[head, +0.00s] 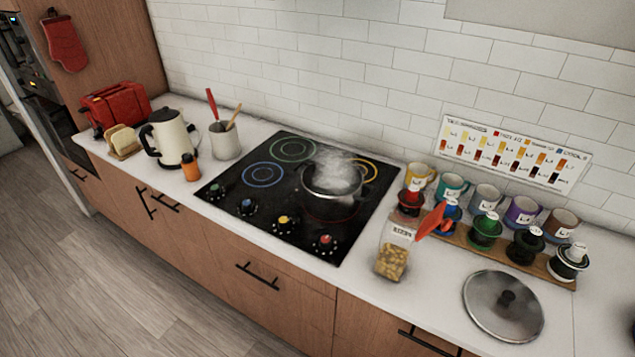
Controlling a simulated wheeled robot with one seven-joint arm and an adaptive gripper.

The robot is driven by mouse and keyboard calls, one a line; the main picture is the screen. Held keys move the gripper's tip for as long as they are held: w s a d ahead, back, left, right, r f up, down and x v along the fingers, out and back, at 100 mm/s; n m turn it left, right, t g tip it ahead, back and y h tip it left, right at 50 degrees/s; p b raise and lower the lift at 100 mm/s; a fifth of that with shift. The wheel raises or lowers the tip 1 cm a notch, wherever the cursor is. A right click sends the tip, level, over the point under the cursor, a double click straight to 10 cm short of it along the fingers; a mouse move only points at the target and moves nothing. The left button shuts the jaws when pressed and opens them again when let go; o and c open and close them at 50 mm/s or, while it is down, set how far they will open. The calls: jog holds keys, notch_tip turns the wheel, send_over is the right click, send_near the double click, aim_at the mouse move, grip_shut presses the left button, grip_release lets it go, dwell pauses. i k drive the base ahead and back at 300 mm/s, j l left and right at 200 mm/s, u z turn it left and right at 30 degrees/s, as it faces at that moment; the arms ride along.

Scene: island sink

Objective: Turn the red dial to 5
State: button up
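The red dial (325,241) is on the front edge of the black cooktop (300,180), at the right end of a row of dials. Its setting is too small to read. To its left in the row are the yellow dial (284,222), the blue dial (247,206) and the green dial (214,188). A steaming pot (333,188) stands on the right part of the cooktop, partly over a burner ring marked red. My gripper is not in view.
A jar of yellowish pieces (392,262) with a red-orange item above it stands right of the cooktop. A pot lid (503,305) lies at front right. A kettle (172,138) and red toaster (117,105) are at left.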

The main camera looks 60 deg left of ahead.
aim_at(324, 242)
jog(key=u, duration=2.3)
